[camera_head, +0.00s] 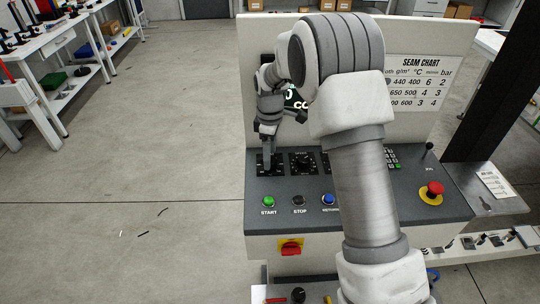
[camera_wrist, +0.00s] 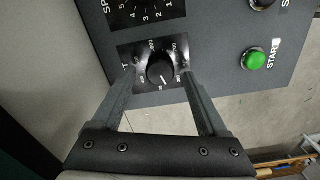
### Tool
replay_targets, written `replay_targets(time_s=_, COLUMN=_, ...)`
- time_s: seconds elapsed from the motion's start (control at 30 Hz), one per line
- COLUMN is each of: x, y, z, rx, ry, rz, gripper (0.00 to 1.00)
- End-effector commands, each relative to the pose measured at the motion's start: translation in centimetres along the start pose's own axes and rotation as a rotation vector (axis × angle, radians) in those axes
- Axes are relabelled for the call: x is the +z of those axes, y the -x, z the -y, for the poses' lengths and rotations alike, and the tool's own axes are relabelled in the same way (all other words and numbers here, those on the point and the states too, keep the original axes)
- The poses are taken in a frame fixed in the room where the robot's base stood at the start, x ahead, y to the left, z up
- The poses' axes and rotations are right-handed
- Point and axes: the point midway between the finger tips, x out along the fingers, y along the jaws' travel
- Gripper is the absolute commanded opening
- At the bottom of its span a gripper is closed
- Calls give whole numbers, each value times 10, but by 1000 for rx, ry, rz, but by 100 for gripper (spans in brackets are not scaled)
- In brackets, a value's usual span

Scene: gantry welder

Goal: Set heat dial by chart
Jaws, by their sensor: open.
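The heat dial (camera_wrist: 160,70) is a round black knob on a dark plate with white numbers; 600 and 700 are readable along its far side in the wrist view. A light mark on the knob points toward the lower side of that picture. My gripper (camera_wrist: 158,76) is open, with one finger on each side of the knob; I cannot tell whether they touch it. In the head view my gripper (camera_head: 267,158) is over the leftmost dial and hides most of it. The seam chart (camera_head: 420,62) stands on the back panel; my arm hides its left columns.
A second dial (camera_head: 303,162) sits to the right. Green START (camera_head: 268,202), STOP (camera_head: 299,201) and blue (camera_head: 329,200) buttons line the front. A red emergency button (camera_head: 434,188) and a lever (camera_head: 428,149) are at right.

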Motion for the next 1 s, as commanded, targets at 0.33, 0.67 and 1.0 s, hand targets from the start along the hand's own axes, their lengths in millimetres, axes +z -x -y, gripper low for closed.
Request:
replay_targets(time_s=0.33, x=0, y=-11, z=0, rx=0, ry=0, rz=0, gripper=76)
replay_targets(time_s=0.67, x=0, y=-11, z=0, rx=0, ry=0, rz=0, gripper=33)
replay_targets(time_s=1.0, x=0, y=-11, z=0, rx=0, ry=-2, rz=0, gripper=0)
